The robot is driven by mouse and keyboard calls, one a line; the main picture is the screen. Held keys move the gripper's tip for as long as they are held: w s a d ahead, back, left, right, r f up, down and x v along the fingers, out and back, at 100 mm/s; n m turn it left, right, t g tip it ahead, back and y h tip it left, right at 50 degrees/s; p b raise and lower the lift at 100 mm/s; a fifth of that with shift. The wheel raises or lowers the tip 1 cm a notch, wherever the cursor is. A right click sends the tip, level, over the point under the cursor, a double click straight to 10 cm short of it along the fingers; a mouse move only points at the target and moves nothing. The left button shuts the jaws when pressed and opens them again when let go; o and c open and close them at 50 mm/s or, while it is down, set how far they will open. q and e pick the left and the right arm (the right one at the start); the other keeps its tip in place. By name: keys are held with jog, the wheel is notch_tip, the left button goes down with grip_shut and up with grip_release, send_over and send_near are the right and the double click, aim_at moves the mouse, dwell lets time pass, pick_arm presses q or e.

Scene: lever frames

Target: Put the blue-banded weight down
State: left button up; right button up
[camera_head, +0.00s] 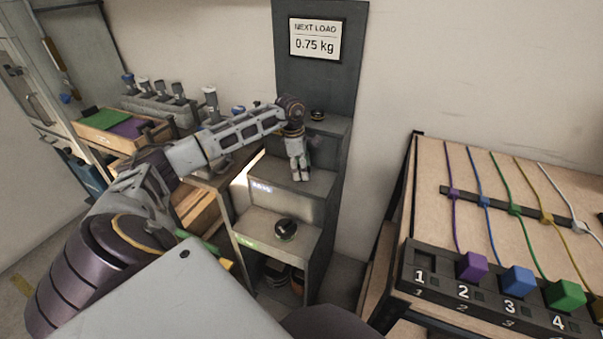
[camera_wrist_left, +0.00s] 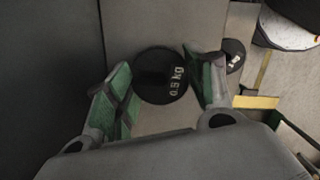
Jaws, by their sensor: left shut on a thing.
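My left gripper (camera_head: 300,175) points down over the middle step (camera_head: 317,187) of a dark stepped stand. In the left wrist view its green-padded fingers are on either side of a round black weight (camera_wrist_left: 160,77) marked "0.5 kg", and it is shut on it. The weight's band colour does not show, and in the head view the gripper hides the weight. I cannot tell whether it touches the step. My right gripper is not in view.
Another black weight (camera_head: 286,229) sits on the lower step and one (camera_head: 317,115) on the top step. A sign (camera_head: 315,39) reads "NEXT LOAD 0.75 kg". A board (camera_head: 490,230) with coloured blocks and cords stands at the right. A green-and-purple tray (camera_head: 108,124) is at the left.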

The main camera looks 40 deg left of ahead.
pick_arm(q)
jog(key=shift+r, duration=0.1)
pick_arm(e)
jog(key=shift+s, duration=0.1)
pick_arm(q)
jog(key=shift+r, duration=0.45)
notch_tip(320, 180, up, 9)
jog(key=p, duration=0.1)
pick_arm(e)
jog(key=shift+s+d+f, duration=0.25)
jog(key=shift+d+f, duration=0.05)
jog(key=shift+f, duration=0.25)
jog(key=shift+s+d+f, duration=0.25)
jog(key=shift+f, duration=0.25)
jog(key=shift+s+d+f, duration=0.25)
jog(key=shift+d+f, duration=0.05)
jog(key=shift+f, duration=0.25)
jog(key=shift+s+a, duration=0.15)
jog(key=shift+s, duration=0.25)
